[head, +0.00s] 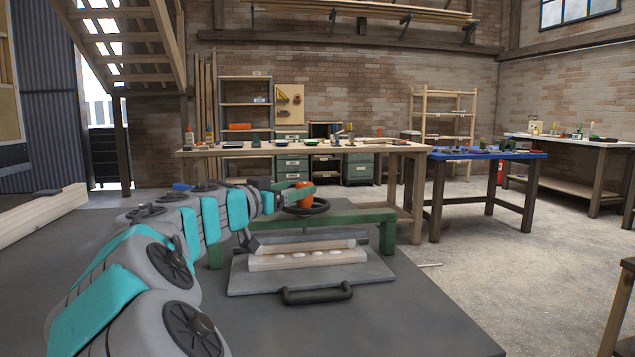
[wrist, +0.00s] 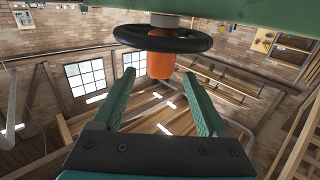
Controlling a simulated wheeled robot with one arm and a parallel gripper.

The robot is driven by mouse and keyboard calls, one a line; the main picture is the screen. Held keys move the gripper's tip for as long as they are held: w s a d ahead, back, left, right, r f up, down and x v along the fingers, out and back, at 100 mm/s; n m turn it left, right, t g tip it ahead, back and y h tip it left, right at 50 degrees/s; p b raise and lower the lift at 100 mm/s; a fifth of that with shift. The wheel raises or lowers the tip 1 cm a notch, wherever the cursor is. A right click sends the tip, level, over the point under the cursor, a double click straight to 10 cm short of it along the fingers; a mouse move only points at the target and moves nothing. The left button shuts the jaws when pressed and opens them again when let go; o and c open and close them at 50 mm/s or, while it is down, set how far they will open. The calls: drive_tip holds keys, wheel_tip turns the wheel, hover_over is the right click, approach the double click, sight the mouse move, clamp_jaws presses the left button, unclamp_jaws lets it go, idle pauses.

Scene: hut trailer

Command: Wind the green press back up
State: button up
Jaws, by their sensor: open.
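The green press (head: 345,216) stands on the grey worktop, its crossbeam over a stack of pale boards (head: 305,258) with white spots between them. A black handwheel (head: 318,207) with an upright orange knob (head: 304,188) sits above the crossbeam. The wrist view shows the handwheel (wrist: 195,41) and knob (wrist: 160,66) upside down. My gripper (wrist: 158,80) is open, with its green fingers on either side of the knob and gaps between. In the head view my gripper (head: 291,191) is at the knob, partly covering it.
The press has a grey base plate (head: 350,278) with a black handle (head: 316,295) at its front. Pale beams (head: 35,215) lie at the left of the worktop (head: 420,325), whose front right is clear. Behind are a wooden bench (head: 405,149) and a blue-topped table (head: 470,155).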

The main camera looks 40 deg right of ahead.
drive_tip(key=p+x, duration=0.1)
drive_tip(key=x, duration=0.6)
drive_tip(key=shift+d+p, duration=0.1)
drive_tip(key=shift+p, duration=0.2)
clamp_jaws()
